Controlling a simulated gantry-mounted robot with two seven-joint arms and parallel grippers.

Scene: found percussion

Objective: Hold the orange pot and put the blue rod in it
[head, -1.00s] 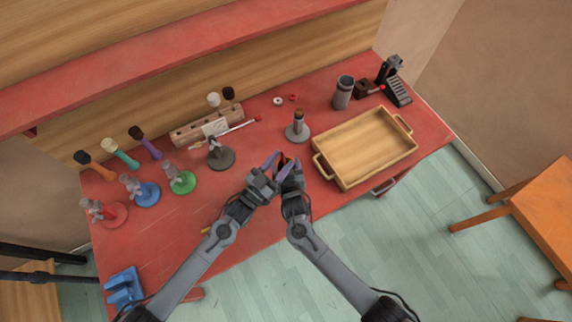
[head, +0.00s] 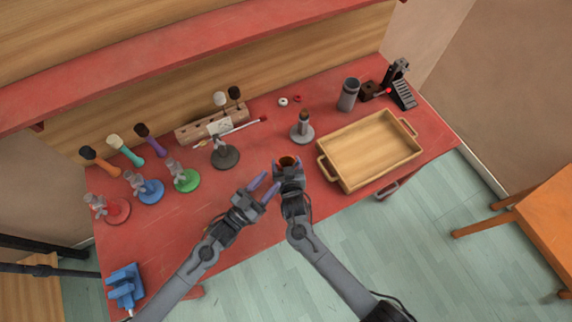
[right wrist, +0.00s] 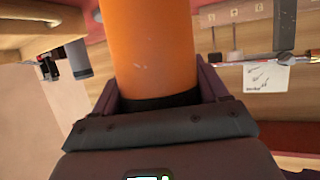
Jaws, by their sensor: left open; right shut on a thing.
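The orange pot (head: 288,161) shows in the head view as a small round opening with a dark inside, between the fingers of my right gripper (head: 287,166). In the right wrist view the pot (right wrist: 150,50) is a smooth orange cylinder, and my right gripper is shut on it. My left gripper (head: 265,186) is open, just left of and below the pot, apart from it, with nothing seen between its fingers. I cannot make out a blue rod; the inside of the pot is too small and dark to read.
A wooden tray (head: 323,168) lies right of the pot on the red table (head: 235,200). A grey stand (head: 302,136) and a dark stand (head: 225,158) are behind the grippers. Several coloured stands and mallets fill the left. The table's front centre is clear.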

